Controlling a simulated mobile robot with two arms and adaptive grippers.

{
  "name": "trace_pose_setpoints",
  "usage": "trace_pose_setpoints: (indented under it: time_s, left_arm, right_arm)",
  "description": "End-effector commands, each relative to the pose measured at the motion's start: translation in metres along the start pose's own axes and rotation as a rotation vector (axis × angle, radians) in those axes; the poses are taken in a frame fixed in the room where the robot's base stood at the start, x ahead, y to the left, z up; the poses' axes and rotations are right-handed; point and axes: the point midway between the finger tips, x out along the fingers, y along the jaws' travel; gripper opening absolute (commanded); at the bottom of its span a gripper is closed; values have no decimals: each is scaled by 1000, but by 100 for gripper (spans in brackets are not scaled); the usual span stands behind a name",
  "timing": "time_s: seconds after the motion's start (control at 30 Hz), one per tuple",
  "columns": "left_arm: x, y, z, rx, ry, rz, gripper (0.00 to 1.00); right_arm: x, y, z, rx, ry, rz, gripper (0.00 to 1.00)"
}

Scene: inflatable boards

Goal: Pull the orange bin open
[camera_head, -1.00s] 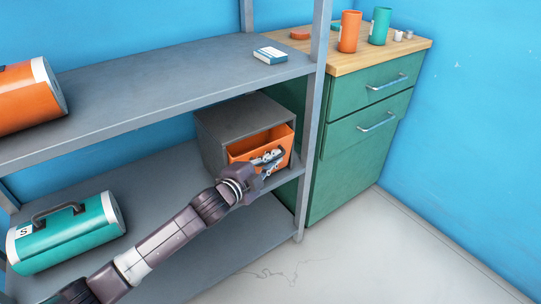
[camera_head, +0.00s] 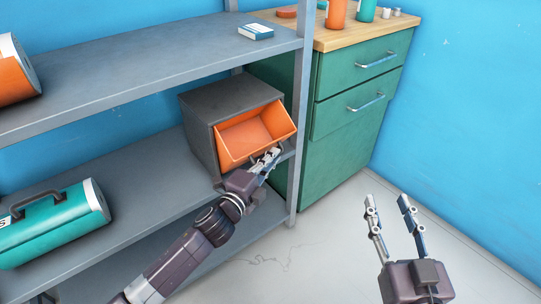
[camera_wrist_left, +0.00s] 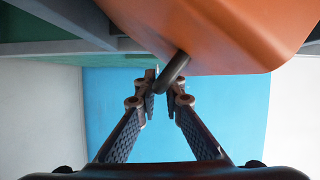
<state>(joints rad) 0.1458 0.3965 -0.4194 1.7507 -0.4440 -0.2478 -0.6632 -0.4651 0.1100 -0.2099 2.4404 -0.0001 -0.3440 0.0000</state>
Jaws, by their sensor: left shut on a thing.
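The orange bin (camera_head: 252,130) is tilted out of a grey box housing (camera_head: 228,97) on the shelf; its inside shows and looks empty. My left gripper (camera_head: 268,163) is at the bin's front right and shut on its handle. In the left wrist view the dark handle (camera_wrist_left: 173,72) sits between the fingertips, below the orange bin front (camera_wrist_left: 220,35). The handle is mostly hidden in the head view. My right gripper (camera_head: 388,205) is open and empty, in front of the green cabinet, its fingers pointing up in the picture.
The grey shelf (camera_head: 130,100) carries an orange canister (camera_head: 15,80) and a blue-white box (camera_head: 256,31). A teal canister (camera_head: 55,225) lies on the lower shelf. A shelf post (camera_head: 300,130) stands right of the housing. The green cabinet (camera_head: 345,145) is beyond it; floor is clear.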

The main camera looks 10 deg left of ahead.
Motion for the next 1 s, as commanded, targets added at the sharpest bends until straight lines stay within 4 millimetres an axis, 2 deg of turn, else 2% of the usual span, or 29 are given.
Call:
trace_pose_setpoints:
  time_s: [0.53, 0.57, 0.63, 1.0]
  left_arm:
    - [-1, 5, -1, -3, -2, 5, 0]
    - [-1, 5, -1, -3, -2, 5, 9]
    - [-1, 5, 0, -2, -2, 5, 16]
    - [-5, 4, -1, -2, -1, 3, 16]
  right_arm:
    - [0, -1, -3, 1, 14, -1, 40]
    - [0, -1, -3, 1, 14, -1, 40]
    - [0, -1, -3, 1, 14, -1, 40]
    - [0, 0, -1, 0, 9, 0, 40]
